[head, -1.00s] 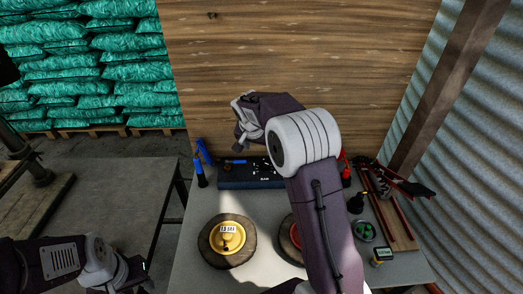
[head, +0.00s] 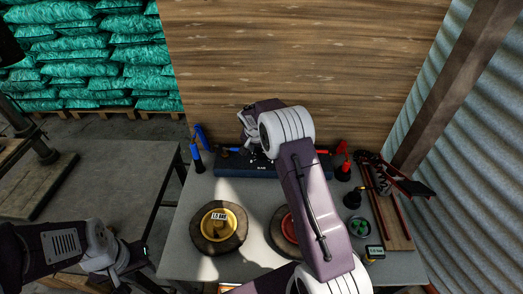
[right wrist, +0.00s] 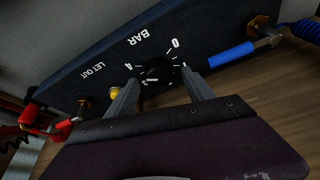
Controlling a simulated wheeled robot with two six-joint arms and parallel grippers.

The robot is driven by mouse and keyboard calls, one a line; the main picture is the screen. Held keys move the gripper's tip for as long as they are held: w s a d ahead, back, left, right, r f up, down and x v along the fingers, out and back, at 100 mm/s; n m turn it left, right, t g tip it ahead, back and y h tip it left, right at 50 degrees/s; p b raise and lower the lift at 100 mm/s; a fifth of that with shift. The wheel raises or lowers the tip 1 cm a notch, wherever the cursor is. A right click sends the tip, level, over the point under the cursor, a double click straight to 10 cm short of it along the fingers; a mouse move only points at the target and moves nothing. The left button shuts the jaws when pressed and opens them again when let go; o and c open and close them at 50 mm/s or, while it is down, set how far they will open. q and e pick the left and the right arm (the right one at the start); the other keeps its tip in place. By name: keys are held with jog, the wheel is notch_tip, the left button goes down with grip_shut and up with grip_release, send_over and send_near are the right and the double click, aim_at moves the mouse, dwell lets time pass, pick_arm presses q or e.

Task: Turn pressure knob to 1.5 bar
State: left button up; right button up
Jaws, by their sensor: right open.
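A dark blue pressure panel (head: 230,169) lies at the back of the table, against the wooden wall. The right wrist view shows it (right wrist: 95,62) close up, lettered BAR and LET OUT, with a numbered dial running from 0 to 4. The black knob (right wrist: 158,70) is at the dial's middle; its pointer setting is not readable. My right gripper (right wrist: 160,84) is open, with one finger on each side of the knob; contact is not clear. In the head view its arm partly covers the panel. My left gripper (head: 138,262) is at the lower left, away from the panel.
A yellow round piece labelled 1.5 bar (head: 220,222) and a red one (head: 288,226) sit on round wooden bases on the table. Blue fittings (head: 198,155) stand left of the panel, red ones (head: 343,165) right. A gauge (head: 375,252) is at the right.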

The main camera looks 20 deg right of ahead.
jog(key=shift+w+f, duration=0.1)
jog(key=shift+f, duration=0.3)
jog(key=shift+d, duration=0.15)
grip_shut()
